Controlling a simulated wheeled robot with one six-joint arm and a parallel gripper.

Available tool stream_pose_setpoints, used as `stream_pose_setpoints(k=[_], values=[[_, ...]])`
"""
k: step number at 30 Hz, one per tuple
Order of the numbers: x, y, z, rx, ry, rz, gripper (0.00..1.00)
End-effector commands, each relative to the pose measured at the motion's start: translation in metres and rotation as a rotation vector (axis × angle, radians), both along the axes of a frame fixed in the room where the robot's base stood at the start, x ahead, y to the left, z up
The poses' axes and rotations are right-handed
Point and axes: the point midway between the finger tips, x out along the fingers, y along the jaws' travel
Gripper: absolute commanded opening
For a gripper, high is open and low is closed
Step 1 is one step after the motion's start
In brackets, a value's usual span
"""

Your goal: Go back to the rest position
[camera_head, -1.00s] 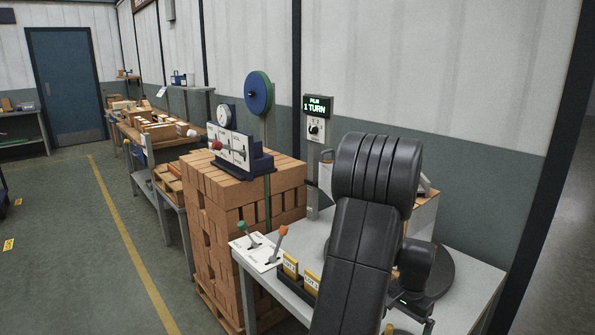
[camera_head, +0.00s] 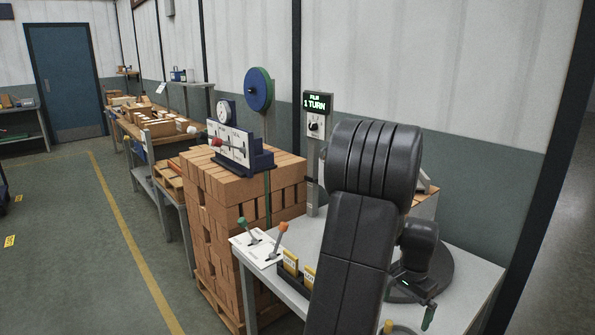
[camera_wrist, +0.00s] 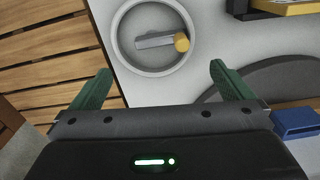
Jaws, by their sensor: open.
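My gripper (camera_wrist: 160,88) is open and empty in the wrist view, its two green fingers spread apart. Beyond the fingers, a round grey dish (camera_wrist: 117,42) on the light worktop holds a grey pin with a yellow end (camera_wrist: 181,42). In the head view my dark arm rises over the right side of the worktop (camera_head: 470,292). A green finger of my gripper shows low at the right, and the rest is mostly hidden.
A plate with a green-knobbed and an orange-knobbed lever (camera_head: 260,248) and a holder with yellow blocks (camera_head: 290,263) stand left of my arm. A brick stack (camera_head: 222,205) carries a gauge panel (camera_head: 230,145). A blue block (camera_wrist: 296,123) lies right of the fingers.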

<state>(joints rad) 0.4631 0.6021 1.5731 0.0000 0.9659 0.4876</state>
Motion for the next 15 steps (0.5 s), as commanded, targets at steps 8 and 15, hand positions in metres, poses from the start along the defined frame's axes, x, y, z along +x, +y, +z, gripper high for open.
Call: stream_pose_setpoints(k=[8, 15], values=[[0.001, 0.000, 0.025, 0.001, 0.001, 0.121, 1.00], [0.001, 0.001, 0.025, 0.000, 0.000, 0.324, 1.00]])
